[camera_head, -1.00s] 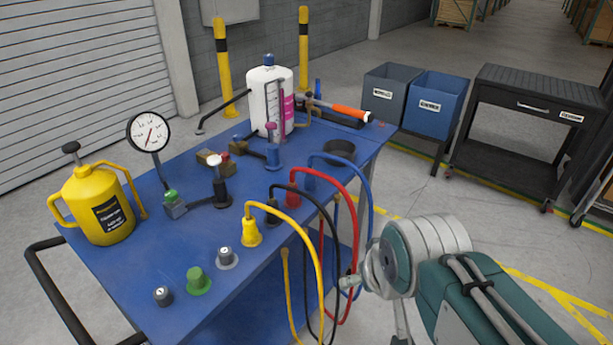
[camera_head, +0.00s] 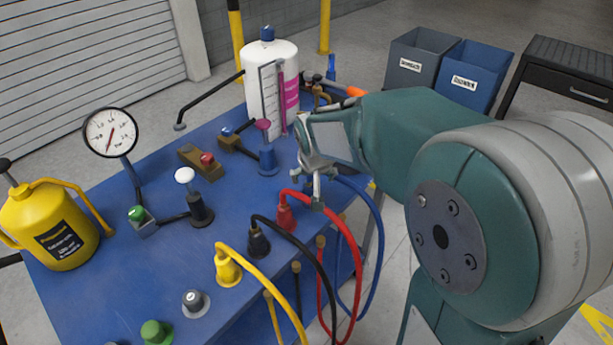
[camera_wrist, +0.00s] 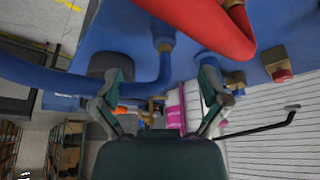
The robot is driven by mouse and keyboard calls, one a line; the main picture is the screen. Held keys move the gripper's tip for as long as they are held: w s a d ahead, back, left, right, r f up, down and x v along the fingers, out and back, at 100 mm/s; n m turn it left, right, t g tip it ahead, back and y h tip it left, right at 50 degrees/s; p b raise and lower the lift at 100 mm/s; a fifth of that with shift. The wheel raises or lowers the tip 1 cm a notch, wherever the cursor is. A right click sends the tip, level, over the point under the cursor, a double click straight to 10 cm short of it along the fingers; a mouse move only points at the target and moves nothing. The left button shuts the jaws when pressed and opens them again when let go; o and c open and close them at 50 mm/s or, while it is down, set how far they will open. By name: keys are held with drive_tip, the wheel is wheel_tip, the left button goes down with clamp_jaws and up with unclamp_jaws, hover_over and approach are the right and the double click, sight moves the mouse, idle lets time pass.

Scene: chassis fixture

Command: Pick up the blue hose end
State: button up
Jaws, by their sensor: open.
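The blue hose (camera_head: 375,215) arches off the right side of the blue cart in the head view. Its upper end at the cart top is hidden behind my gripper (camera_head: 317,182). In the wrist view the blue hose (camera_wrist: 50,82) runs in from the left and bends to a blue end with a brass-coloured collar (camera_wrist: 164,45). That end lies between the lines of my two fingers, above their tips in the picture. My gripper (camera_wrist: 162,88) is open, with nothing held between its fingers.
The red hose (camera_head: 345,232) is close beside my gripper and crosses the top of the wrist view (camera_wrist: 212,28). Black (camera_head: 300,240) and yellow (camera_head: 268,272) hoses stand nearer on the cart (camera_head: 150,275). A white bottle (camera_head: 270,85) stands behind.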

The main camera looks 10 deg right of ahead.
sight(309, 188)
drive_tip(key=x, duration=0.2)
drive_tip(key=a+x, duration=0.1)
drive_tip(key=x, duration=0.1)
drive_tip(key=shift+w+f, duration=0.15)
drive_tip(key=shift+f, duration=0.2)
drive_tip(key=x, duration=0.3)
drive_tip(key=d+x, duration=0.1)
drive_tip(key=x, duration=0.1)
drive_tip(key=shift+w+f, duration=0.15)
drive_tip(key=shift+w, duration=0.3)
drive_tip(key=shift+w+a+f, duration=0.15)
drive_tip(key=shift+a+f, duration=0.05)
drive_tip(key=shift+f, duration=0.1)
drive_tip(key=shift+a, duration=0.1)
clamp_jaws()
